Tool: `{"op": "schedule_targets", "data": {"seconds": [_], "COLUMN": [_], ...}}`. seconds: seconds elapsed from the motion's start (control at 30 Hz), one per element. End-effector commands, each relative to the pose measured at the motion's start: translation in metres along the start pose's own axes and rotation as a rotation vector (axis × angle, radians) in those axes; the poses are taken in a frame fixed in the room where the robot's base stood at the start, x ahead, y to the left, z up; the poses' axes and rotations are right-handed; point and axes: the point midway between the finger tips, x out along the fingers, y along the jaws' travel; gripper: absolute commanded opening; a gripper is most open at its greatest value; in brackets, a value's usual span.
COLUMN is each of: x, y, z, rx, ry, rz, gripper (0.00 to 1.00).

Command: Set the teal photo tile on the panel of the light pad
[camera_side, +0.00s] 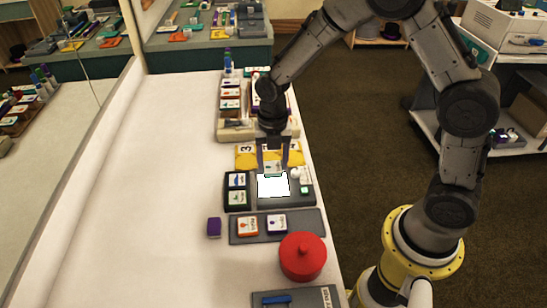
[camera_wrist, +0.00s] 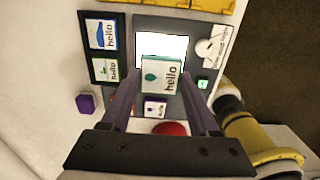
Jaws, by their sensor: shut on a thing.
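The teal photo tile (camera_wrist: 161,77) is a small white piece with a teal drop and the word "hello", held between my fingertips. My gripper (camera_wrist: 160,82) is shut on its two sides. In the side view my gripper (camera_side: 272,158) points down, with the tile (camera_side: 272,167) at the far edge of the lit panel. The light pad (camera_side: 300,199) is dark grey, with a glowing white panel (camera_side: 273,187). In the wrist view the tile covers part of the panel (camera_wrist: 160,45). I cannot tell how large any gap between tile and panel is.
A black holder (camera_wrist: 92,54) with two picture tiles stands left of the pad. A grey tray (camera_side: 300,225) with orange and purple tiles, a purple block (camera_side: 214,227) and a red lidded pot (camera_side: 302,257) are nearer. Yellow number cards (camera_side: 245,155) lie behind. The table's left is clear.

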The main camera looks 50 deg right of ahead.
Motion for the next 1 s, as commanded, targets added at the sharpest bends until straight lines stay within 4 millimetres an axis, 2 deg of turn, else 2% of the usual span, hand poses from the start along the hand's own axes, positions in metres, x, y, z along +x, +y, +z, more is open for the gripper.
{"op": "schedule_targets", "data": {"seconds": [0.5, 1.0], "x": [0.042, 0.05], "y": [-0.001, 0.0], "z": [-0.001, -0.001], "rx": [-0.001, -0.001], "ry": [0.002, 0.0], "rz": [-0.002, -0.001], "gripper": [0.07, 0.07]}}
